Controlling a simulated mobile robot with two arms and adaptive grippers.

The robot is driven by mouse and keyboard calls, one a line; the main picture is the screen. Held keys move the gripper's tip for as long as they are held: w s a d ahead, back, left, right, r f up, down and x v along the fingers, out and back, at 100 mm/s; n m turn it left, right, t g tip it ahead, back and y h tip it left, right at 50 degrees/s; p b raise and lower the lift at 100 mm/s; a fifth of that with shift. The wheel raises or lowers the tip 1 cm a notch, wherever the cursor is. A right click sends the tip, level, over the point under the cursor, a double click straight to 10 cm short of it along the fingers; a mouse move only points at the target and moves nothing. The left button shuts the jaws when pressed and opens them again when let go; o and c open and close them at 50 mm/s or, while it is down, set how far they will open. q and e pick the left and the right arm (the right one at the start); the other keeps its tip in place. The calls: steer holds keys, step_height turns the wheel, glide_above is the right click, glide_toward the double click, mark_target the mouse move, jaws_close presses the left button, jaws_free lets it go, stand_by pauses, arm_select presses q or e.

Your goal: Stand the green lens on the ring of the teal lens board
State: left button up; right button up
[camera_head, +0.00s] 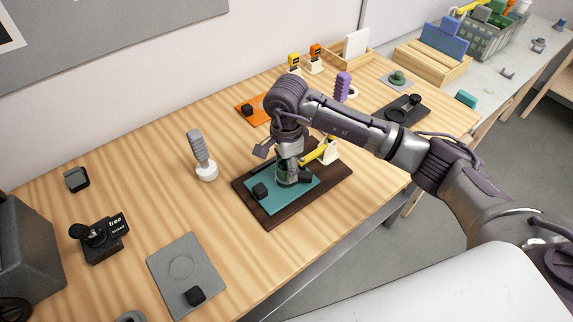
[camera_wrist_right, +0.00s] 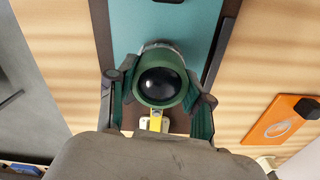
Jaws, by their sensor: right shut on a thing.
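The teal lens board (camera_head: 285,201) lies on a dark brown base (camera_head: 270,220) in the middle of the table. My right gripper (camera_head: 287,174) is directly over the board, pointing down, its fingers shut on the green lens (camera_wrist_right: 160,85). In the right wrist view the lens, with its dark round glass, sits between the two fingers. A sliver of grey ring (camera_wrist_right: 158,45) shows at the lens's far edge, over the teal board (camera_wrist_right: 150,22). The lens hides most of the ring; I cannot tell whether they touch. My left gripper is out of view.
A grey-handled tool (camera_head: 201,158) stands left of the base. A yellow-armed white stand (camera_head: 328,151) is close behind my gripper. An orange board (camera_head: 252,111), a grey board (camera_head: 186,274) and a black board (camera_head: 401,110) lie around. The table between is clear.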

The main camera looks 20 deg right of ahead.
steer(key=shift+f, duration=0.1)
steer(key=o, duration=1.4)
steer(key=shift+r+p, duration=1.85)
steer(key=shift+r, duration=2.2)
